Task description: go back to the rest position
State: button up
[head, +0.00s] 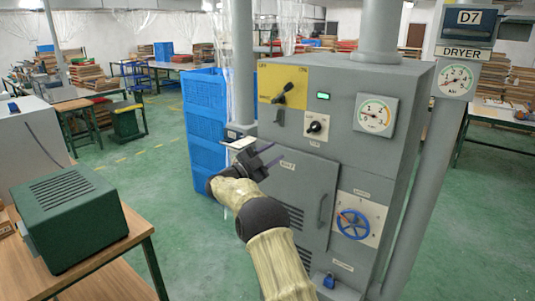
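My gripper (272,154) is at the middle of the head view, at the end of my cream-sleeved arm. Its two dark fingers point right and stand apart, with nothing visible between them. It is in front of the grey dryer cabinet (345,150), near the upper part of its door (300,185). I cannot tell whether it touches the cabinet.
The cabinet carries a black switch on a yellow plate (283,92), a knob (316,126), a gauge (375,115) and a blue handwheel (353,224). Blue crates (205,130) stand behind it. A green box (75,215) sits on a wooden table (135,228) at left. Green floor lies between.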

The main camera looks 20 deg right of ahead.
jog(key=w+a+r+n+t+y, duration=0.2)
jog(key=a+r+n+t+y, duration=0.15)
jog(key=n+t+y, duration=0.45)
jog(key=s+a+f+n+y, duration=0.6)
jog(key=n+y, duration=0.3)
jog(key=n, duration=0.1)
jog(key=s+f+n+g+y, duration=0.1)
jog(key=s+f+g, duration=0.3)
jog(key=s, duration=0.9)
jog(key=s+d+f+n+g, duration=0.1)
jog(key=s+f+g, duration=0.4)
jog(key=s, duration=0.7)
jog(key=s+f+n+g+y, duration=0.1)
jog(key=s+f+n+g, duration=0.2)
jog(key=s, duration=1)
notch_tip(320, 180, down, 3)
jog(key=shift+s+d+f+g+y+p, duration=0.1)
jog(key=shift+s+d+g+y+p, duration=0.3)
jog(key=shift+g, duration=0.3)
jog(key=shift+w, duration=0.2)
